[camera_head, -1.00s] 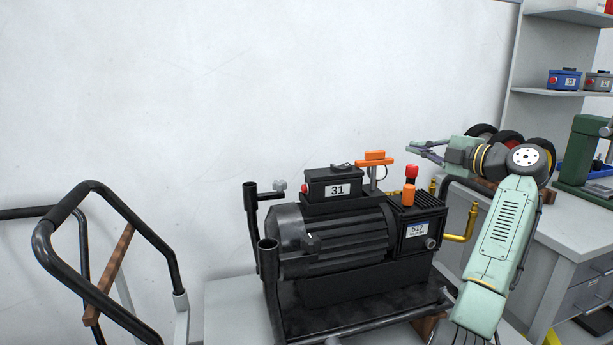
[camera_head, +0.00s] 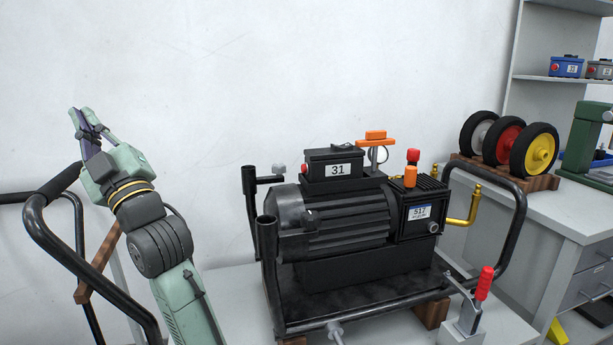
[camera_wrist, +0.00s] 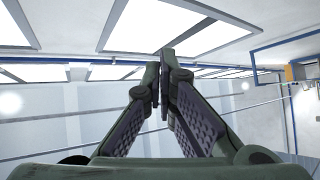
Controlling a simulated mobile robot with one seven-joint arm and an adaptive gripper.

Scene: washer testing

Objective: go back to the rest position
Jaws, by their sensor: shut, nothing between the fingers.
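My gripper (camera_head: 84,124) is at the left in the head view, raised above the black handle of a cart and pointing up. It is shut and empty. In the wrist view my gripper's fingers (camera_wrist: 160,92) meet at their tips, with ceiling lights and upper walls behind them. My arm rises from the bottom edge, left of the black pump unit (camera_head: 350,225), and stands apart from it in the picture.
The pump unit, labelled 31 and 517, sits on a grey bench with a red-handled clamp (camera_head: 480,290) at its front right. Three wheels (camera_head: 508,145) stand on a wooden rack at the right. The cart's handle (camera_head: 60,245) is close to my arm. Open wall lies above the pump.

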